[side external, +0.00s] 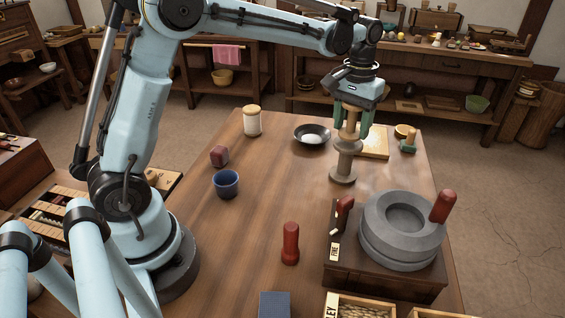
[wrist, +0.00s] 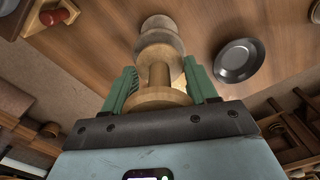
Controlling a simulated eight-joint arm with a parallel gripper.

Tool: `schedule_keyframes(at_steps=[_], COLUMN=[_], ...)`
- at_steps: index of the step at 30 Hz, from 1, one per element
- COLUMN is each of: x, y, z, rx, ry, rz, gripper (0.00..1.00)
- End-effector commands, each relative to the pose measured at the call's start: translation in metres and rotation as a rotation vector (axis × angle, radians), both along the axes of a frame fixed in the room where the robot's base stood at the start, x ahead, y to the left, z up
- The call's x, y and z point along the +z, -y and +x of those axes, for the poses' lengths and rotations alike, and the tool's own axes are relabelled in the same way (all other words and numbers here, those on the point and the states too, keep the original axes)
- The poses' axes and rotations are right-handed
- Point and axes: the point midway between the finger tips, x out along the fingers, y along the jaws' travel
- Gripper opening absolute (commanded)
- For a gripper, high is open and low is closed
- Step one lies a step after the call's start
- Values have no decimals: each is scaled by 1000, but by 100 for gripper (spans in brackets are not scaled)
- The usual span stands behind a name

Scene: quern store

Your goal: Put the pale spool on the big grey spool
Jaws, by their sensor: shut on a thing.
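The pale spool (side external: 349,117) is a light wooden spool, upright between the green fingers of my gripper (side external: 351,131). In the wrist view my gripper (wrist: 160,75) is shut on the pale spool (wrist: 158,97), one finger on each side of its stem. The big grey spool (side external: 343,172) stands upright on the table, right below the pale spool. In the wrist view the grey spool (wrist: 157,24) shows partly beyond the pale one. The two look lined up; whether they touch or a small gap is left I cannot tell.
A dark shallow dish (side external: 311,135) lies left of the spools. A pale board (side external: 373,146) and a green-based stamp (side external: 408,143) are to the right. The stone quern (side external: 402,232) stands in front. A blue cup (side external: 227,184) and red peg (side external: 290,243) stand apart; the table's middle is clear.

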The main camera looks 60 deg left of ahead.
Motion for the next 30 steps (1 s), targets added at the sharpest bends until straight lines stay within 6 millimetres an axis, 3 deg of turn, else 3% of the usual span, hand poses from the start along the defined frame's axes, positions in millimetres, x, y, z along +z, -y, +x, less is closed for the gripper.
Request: schedule_keyframes(at_steps=[4,16,17,21,30], x=[-12,-16,-16,-16,-15], y=[0,1,1,1,0], z=[0,0,0,0,0], rx=[0,0,0,0,0], ry=[0,0,0,0,0], rz=[0,0,0,0,0], gripper=[27,27,62,83,83])
